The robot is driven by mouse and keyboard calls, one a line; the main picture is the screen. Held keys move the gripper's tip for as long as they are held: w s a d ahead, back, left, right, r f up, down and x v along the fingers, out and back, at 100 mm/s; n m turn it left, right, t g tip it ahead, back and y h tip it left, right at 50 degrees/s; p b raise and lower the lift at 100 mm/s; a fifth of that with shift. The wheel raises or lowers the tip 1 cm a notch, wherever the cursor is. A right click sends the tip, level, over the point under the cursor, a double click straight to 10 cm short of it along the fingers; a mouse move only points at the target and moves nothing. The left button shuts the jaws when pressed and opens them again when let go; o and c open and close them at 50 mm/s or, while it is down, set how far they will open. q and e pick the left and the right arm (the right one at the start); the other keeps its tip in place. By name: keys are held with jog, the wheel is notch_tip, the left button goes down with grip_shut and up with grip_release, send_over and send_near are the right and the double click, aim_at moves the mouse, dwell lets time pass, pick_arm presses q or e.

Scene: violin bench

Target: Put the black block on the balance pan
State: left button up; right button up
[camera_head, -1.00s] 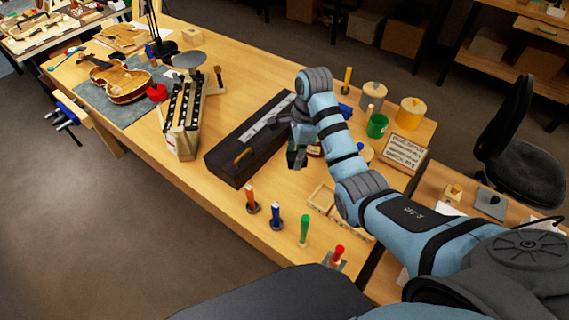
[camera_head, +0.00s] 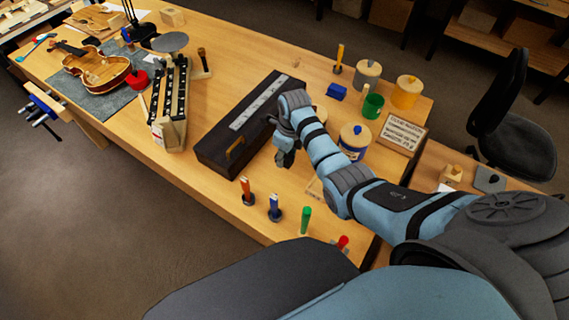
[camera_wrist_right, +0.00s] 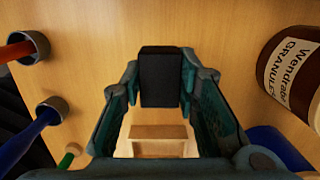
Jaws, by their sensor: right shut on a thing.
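My right gripper (camera_head: 285,158) hangs above the wooden bench, just right of the long dark box. In the right wrist view, its two fingers (camera_wrist_right: 160,80) are shut on the black block (camera_wrist_right: 161,65), one on each side. In the head view the block cannot be told clearly from the dark fingers. A round grey pan (camera_head: 170,42) on a stand, seemingly the balance pan, is at the upper left, near the violin, well away from the gripper. Nothing shows on the pan. My left gripper is not in view.
The dark box (camera_head: 215,155) and a black-and-wood rack (camera_head: 172,130) stand between gripper and pan. Upright coloured tools (camera_head: 275,208) line the near edge. Jars and a green cup (camera_head: 372,106) stand right. The violin (camera_head: 95,68) lies on a grey mat.

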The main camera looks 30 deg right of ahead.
aim_at(286, 163)
jog(key=shift+s+f+b, duration=0.2)
jog(key=shift+f+b, duration=0.15)
jog(key=shift+f, duration=0.75)
jog(key=shift+s+d+f, duration=0.1)
jog(key=shift+s+f, duration=0.1)
jog(key=shift+s, duration=0.1)
jog(key=shift+w, duration=0.1)
jog(key=o, duration=0.7)
jog(key=shift+f, duration=0.2)
jog(key=o, duration=0.5)
jog(key=shift+w, duration=0.1)
jog(key=shift+c, duration=0.2)
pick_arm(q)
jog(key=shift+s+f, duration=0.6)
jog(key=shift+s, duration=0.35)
pick_arm(e)
jog(key=shift+r, duration=0.1)
